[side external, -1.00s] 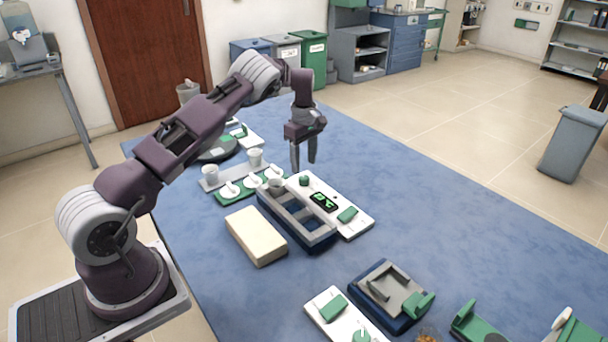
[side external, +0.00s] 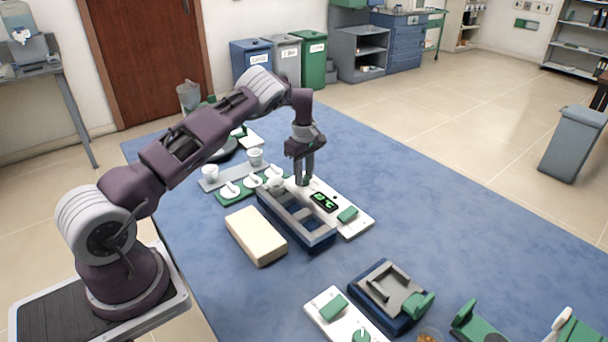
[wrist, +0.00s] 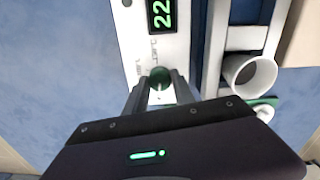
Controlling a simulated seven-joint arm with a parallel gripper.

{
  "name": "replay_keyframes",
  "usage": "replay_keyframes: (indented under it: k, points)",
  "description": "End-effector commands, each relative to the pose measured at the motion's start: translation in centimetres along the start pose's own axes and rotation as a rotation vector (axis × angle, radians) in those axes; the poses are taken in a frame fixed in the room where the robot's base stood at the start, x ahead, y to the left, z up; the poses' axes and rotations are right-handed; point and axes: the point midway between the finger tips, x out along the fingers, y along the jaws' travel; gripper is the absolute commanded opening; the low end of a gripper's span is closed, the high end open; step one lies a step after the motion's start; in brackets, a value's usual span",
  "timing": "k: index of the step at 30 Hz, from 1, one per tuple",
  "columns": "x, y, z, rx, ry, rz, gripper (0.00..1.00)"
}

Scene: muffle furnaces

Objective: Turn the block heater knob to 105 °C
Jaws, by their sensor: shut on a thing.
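The block heater (side external: 287,221) is a blue-grey frame with open wells and a white control panel (side external: 351,226) along its right side. The panel carries a green-lit display (side external: 324,202) and a green button (side external: 347,214). In the wrist view the display (wrist: 161,13) shows "22", with the rest cut off. The round green knob (wrist: 160,78) sits at the panel's end near my gripper. My gripper (side external: 305,182) points straight down there; in the wrist view its fingers (wrist: 158,90) are shut on the knob, one on each side. The knob's pointer and scale are mostly hidden.
A beige block (side external: 256,236) lies in front. Another blue device (side external: 390,296) stands further right.

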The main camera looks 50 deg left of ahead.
Motion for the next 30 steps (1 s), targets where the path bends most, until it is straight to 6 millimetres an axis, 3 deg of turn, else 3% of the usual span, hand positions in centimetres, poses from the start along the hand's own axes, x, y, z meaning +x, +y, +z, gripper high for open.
replay_keyframes:
  k: [11,30]
  points:
    - [-0.04,0.03,-0.01,0.152,-0.001,0.0,0.0]
    - [-0.07,0.1,-0.02,0.75,-0.001,0.002,0.0]
